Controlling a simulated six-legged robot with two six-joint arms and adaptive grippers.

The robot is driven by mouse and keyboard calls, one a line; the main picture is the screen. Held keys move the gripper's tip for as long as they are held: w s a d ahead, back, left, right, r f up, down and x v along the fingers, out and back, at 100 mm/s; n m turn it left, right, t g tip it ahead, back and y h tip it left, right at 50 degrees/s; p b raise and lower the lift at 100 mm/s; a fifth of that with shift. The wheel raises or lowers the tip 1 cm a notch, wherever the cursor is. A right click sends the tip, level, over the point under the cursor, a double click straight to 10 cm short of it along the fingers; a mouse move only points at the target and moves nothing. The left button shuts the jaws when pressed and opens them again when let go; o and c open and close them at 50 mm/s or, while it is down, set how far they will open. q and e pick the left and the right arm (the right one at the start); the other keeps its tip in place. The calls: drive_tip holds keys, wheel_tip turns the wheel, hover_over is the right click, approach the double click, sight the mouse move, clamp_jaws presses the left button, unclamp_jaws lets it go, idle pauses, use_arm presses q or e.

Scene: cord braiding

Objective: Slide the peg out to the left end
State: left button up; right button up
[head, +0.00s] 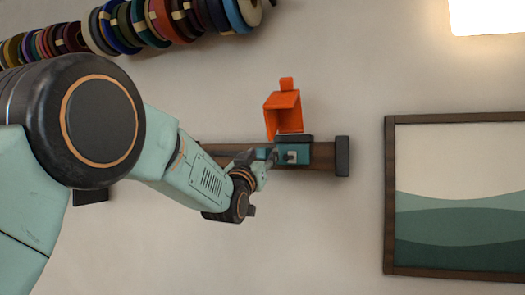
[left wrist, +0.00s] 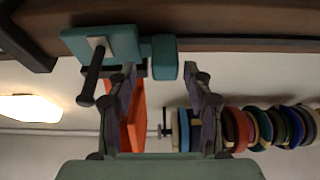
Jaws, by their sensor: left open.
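A teal carriage (head: 283,152) sits near the right end of a brown wall rail (head: 322,157). In the left wrist view, which shows the scene inverted, the carriage (left wrist: 115,42) bears a dark rod-like peg (left wrist: 90,78) sticking out from a pale plate. A teal knob (left wrist: 164,57) is joined to the carriage's side. My left gripper (head: 266,161) is at the carriage's left side in the head view. The right gripper is not in view.
A black end stop (head: 342,156) closes the rail's right end. An orange bracket (head: 283,112) stands just above the carriage. Cord spools (head: 165,20) hang above, and a framed picture (head: 455,200) hangs at right. My left arm hides the rail's left part.

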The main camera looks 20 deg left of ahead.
use_arm(q)
drive_tip(key=shift+w+d, duration=0.1)
drive_tip(key=shift+w, duration=0.4)
drive_tip(key=shift+w+f, duration=0.1)
drive_tip(key=shift+w, duration=0.1)
drive_tip(key=shift+a, duration=0.4)
drive_tip(key=shift+s+a, duration=0.3)
drive_tip(key=shift+s, duration=0.15)
drive_tip(key=shift+s+r, duration=0.15)
drive_tip(key=shift+r, duration=0.05)
drive_tip(key=shift+c, duration=0.8)
drive_tip(key=shift+d, duration=0.3)
drive_tip(key=shift+c, duration=0.7)
drive_tip(key=shift+w+d+f, duration=0.1)
drive_tip(key=shift+w+d, duration=0.15)
drive_tip(key=shift+w, duration=0.05)
drive_tip(key=c, duration=0.3)
drive_tip(key=shift+a+f, duration=0.1)
drive_tip(key=shift+a, duration=0.25)
drive_tip(key=c, duration=0.3)
drive_tip(key=shift+c, duration=0.8)
drive_tip(key=shift+d, duration=0.25)
clamp_jaws()
drive_tip(key=shift+a+f, duration=0.1)
